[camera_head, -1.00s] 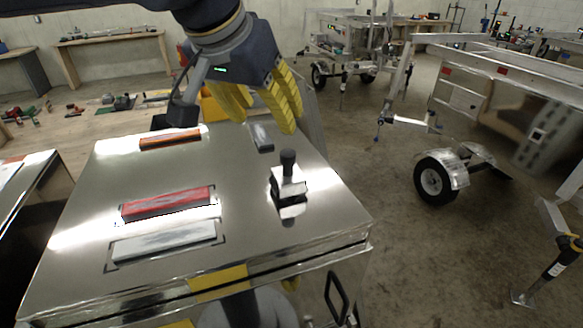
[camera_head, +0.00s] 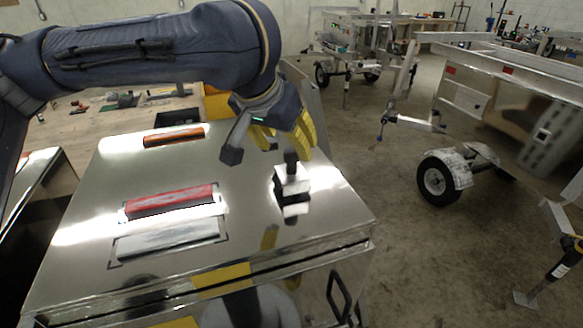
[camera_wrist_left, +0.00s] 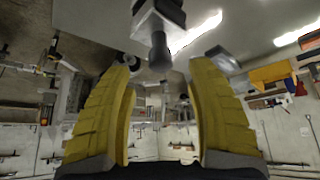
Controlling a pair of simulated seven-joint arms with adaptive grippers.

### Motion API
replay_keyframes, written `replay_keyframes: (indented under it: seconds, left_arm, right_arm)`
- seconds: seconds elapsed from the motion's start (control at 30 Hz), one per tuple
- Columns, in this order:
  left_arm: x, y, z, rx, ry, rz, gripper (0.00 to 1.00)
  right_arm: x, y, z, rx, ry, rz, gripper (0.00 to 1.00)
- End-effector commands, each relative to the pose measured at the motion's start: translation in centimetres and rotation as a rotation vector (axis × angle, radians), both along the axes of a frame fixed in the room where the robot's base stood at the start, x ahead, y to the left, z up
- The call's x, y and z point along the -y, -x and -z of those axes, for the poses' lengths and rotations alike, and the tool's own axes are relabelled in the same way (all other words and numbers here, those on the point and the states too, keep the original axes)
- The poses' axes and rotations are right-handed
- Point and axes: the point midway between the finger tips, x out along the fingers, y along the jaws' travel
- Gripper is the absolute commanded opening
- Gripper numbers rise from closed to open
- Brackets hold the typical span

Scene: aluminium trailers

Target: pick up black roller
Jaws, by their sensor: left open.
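A black-knobbed tool (camera_head: 291,187) with a pale blocky base stands upright on the shiny metal box top (camera_head: 160,180); it is the likeliest black roller, though no roller shape is clear. Its black knob (camera_wrist_left: 159,50) shows in the left wrist view, just beyond and between the fingertips. My left gripper (camera_head: 283,143), with yellow fingers, is open and empty just above and behind the knob; it shows open in the left wrist view (camera_wrist_left: 165,64). My right gripper is out of view.
An orange bar (camera_head: 173,136), a red bar (camera_head: 170,201) and a white bar (camera_head: 168,238) lie on the box top's left half. A black handle (camera_head: 338,297) is on the box's front. Trailers (camera_head: 480,100) stand at the right, with bare floor between.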

Motion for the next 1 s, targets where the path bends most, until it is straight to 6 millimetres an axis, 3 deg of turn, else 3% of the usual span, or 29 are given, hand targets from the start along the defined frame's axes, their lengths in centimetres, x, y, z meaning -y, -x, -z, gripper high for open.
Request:
replay_keyframes:
  seconds: [0.5,0.93,1.0]
  left_arm:
    - [0.9,-2.0,3.9,-0.002,0.002,0.000,0.56]
    - [1.0,-2.3,4.3,0.000,0.000,-0.001,0.57]
    - [1.0,-2.3,4.3,0.000,0.000,-0.001,0.49]
  right_arm:
    - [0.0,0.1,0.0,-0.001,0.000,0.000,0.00]
    - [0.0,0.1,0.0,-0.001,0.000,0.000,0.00]
    - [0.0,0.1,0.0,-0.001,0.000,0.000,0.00]
